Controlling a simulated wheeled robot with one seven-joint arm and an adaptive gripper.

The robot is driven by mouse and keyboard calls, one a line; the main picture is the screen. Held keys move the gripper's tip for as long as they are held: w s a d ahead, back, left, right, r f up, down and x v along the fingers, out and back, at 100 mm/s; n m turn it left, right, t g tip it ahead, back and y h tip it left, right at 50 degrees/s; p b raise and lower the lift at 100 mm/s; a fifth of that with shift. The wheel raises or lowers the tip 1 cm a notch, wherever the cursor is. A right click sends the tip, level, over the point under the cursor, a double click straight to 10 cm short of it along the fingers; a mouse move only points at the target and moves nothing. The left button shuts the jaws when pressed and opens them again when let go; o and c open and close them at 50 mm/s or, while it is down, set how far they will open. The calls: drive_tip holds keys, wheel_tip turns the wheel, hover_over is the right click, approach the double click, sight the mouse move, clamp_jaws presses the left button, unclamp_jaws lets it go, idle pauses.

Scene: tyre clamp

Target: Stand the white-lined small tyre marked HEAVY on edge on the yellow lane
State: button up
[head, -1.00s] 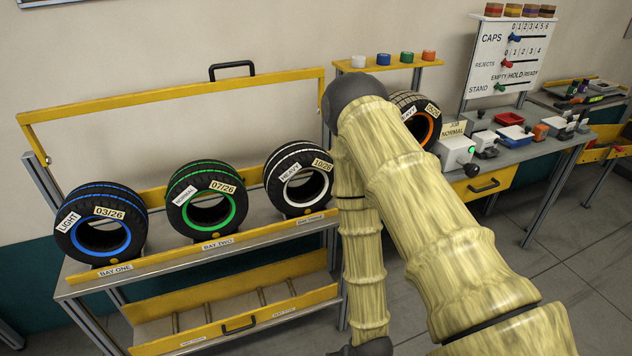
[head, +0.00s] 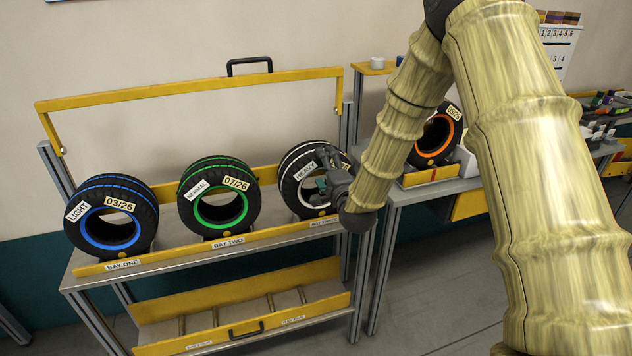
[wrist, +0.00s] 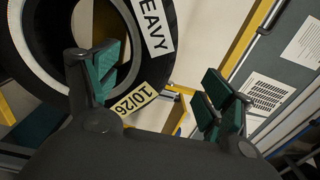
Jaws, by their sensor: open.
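The white-lined small tyre marked HEAVY (head: 292,166) stands on edge in the rack's right bay, partly hidden behind my gripper and wrist in the head view. In the wrist view the tyre (wrist: 45,70) fills the upper left, with its HEAVY label and a 10/26 tag showing. My gripper (head: 330,175) is in front of the tyre's right side. In the wrist view its fingers (wrist: 160,90) are apart, the left one overlapping the tyre's face and the right one off to its right. I cannot tell whether they touch the tyre. I cannot make out the yellow lane for certain.
A green-lined tyre (head: 218,195) stands in bay two and a blue-lined tyre (head: 110,218) in bay one. A raised yellow bar (head: 190,90) spans the rack. An orange-lined tyre (head: 437,135) stands on the bench to the right, beyond my arm.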

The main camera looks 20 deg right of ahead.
drive_tip(key=w, duration=0.3)
drive_tip(key=shift+w+a+p, duration=0.1)
drive_tip(key=shift+w+p, duration=0.2)
drive_tip(key=shift+p, duration=0.1)
drive_tip(key=shift+w+f+p, duration=0.15)
drive_tip(key=shift+w+p, duration=0.25)
drive_tip(key=shift+w, duration=0.6)
drive_tip(key=shift+w+f+p, duration=0.2)
drive_tip(key=shift+w+p, duration=0.2)
drive_tip(key=shift+w, duration=0.55)
drive_tip(key=shift+w+f+p, duration=0.15)
drive_tip(key=shift+w+p, duration=0.25)
drive_tip(key=shift+w, duration=0.6)
drive_tip(key=shift+d, duration=0.2)
drive_tip(key=shift+c, duration=0.2)
clamp_jaws()
drive_tip(key=shift+r, duration=0.1)
